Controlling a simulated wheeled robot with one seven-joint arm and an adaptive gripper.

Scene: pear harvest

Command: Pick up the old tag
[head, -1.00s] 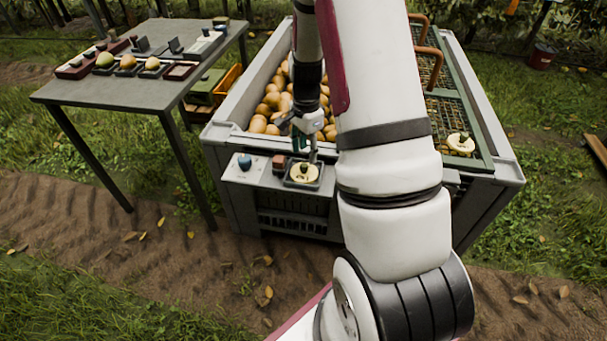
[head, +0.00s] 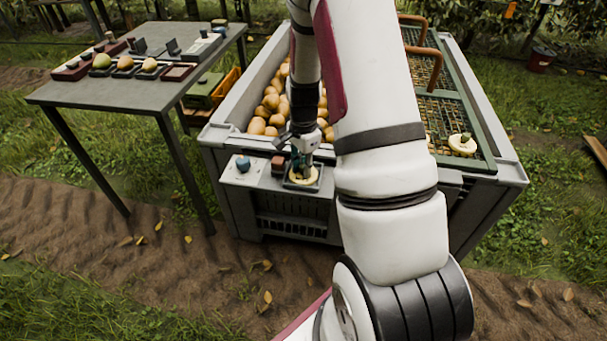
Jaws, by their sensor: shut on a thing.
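A round cream tag (head: 304,178), which I take to be the old tag, lies in a dark square holder (head: 290,186) on the front ledge of the large grey bin. My gripper (head: 303,168) points down over it and is shut on the top of this tag. The fingertips and the tag's middle are small and partly hidden, and I see no gap between tag and holder. A second round cream tag (head: 463,144) with a dark knob lies on the green-framed mesh lid (head: 490,165) at the right.
The grey bin (head: 222,122) holds many yellow-brown pears. A blue knob (head: 243,163) and a reddish-brown block (head: 278,165) sit on the ledge left of the holder. A grey table (head: 130,90) with fruit and small trays stands left. My arm covers the bin's middle.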

